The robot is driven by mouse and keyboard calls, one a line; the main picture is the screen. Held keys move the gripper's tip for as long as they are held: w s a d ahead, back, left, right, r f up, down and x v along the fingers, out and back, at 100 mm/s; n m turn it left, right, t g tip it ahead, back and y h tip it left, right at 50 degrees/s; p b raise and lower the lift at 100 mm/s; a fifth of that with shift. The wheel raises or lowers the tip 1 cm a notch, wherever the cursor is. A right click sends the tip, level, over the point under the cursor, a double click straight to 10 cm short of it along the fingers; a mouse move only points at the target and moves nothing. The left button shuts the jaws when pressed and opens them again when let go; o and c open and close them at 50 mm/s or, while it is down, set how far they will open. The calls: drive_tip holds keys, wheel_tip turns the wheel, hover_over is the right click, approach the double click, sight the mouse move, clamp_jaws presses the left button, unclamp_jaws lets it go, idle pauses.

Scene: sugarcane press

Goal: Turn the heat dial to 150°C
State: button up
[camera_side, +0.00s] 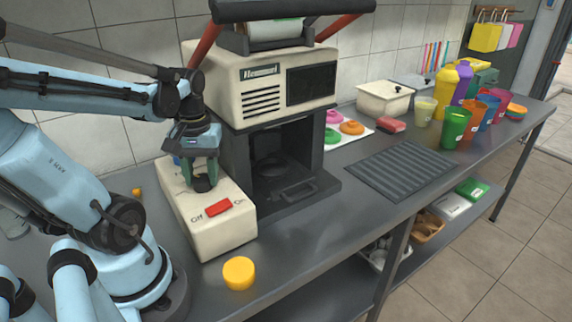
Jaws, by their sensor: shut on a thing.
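My gripper (204,184) points down onto the top of a cream control box (230,236) at the left of the press. Its fingers are shut on a small dark knob-like part there, which I take for the heat dial. The fingers hide most of the dial, and I cannot read its temperature marks or its setting. A red rocker switch (217,208) lies nearer the front of the same box, between the printed words Off and On, clear of the fingers.
The cream and black press (262,90) stands just right of my gripper. A yellow round cap (239,273) lies on the counter in front of the box. A ribbed drain mat (402,168), colored cups and jugs (455,128) stand farther right.

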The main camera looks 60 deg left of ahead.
sight(203, 178)
drive_tip(key=o, duration=1.1)
drive_tip(key=shift+c, duration=0.2)
drive_tip(key=shift+r, duration=0.1)
drive_tip(key=shift+w+r, duration=0.1)
drive_tip(key=shift+r, duration=3.55)
drive_tip(key=w+d+f+m+t, duration=0.1)
drive_tip(key=d, duration=0.1)
drive_tip(key=w+d+f+t+h, duration=0.1)
drive_tip(key=d, duration=0.2)
drive_tip(key=w+d+f+m+t+h, duration=0.1)
drive_tip(key=d, duration=0.1)
drive_tip(key=shift+d+f+m, duration=0.3)
drive_tip(key=shift+d+f, duration=0.05)
drive_tip(key=shift+d, duration=0.05)
drive_tip(key=w+d+m+t+y, duration=0.1)
drive_tip(key=w+d+m+t, duration=0.3)
drive_tip(key=w+d+m, duration=0.2)
drive_tip(key=w+m, duration=0.1)
drive_tip(key=m, duration=0.1)
drive_tip(key=shift+w+d+m+t+y, duration=0.3)
drive_tip(key=shift+w+d+m+y, duration=0.05)
drive_tip(key=shift+w+m+y, duration=0.05)
